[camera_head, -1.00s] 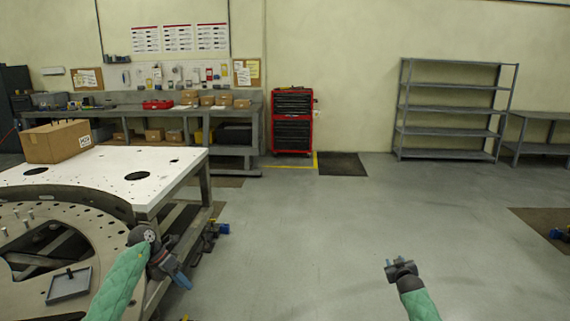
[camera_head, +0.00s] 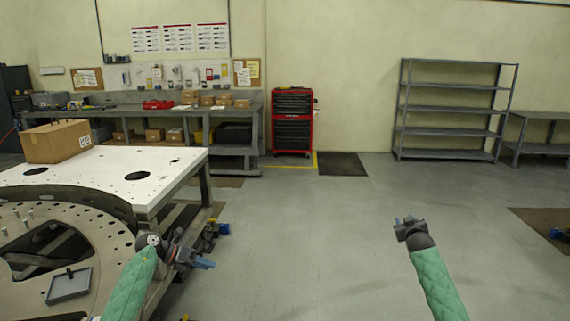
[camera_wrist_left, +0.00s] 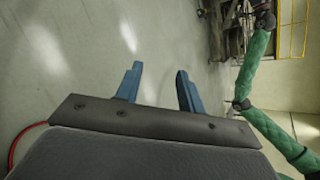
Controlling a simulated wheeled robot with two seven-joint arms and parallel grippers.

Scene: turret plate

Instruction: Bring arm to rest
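My left arm in its green sleeve comes in at the lower left of the head view. Its gripper (camera_head: 203,263) hangs beside the edge of the turret plate table, over the floor. In the left wrist view the left gripper's blue fingers (camera_wrist_left: 158,88) stand apart with only bare floor between them. My right arm in its green sleeve comes up from the lower right of the head view. The right gripper (camera_head: 408,224) is over open floor; its fingers are too small and turned away to tell their state.
The turret plate (camera_head: 112,240) with a small grey tray (camera_head: 69,285) is at left, beside a white table top (camera_head: 105,168) bearing a cardboard box (camera_head: 57,141). A red tool chest (camera_head: 292,122) and grey shelves (camera_head: 452,109) stand at the wall. The middle floor is clear.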

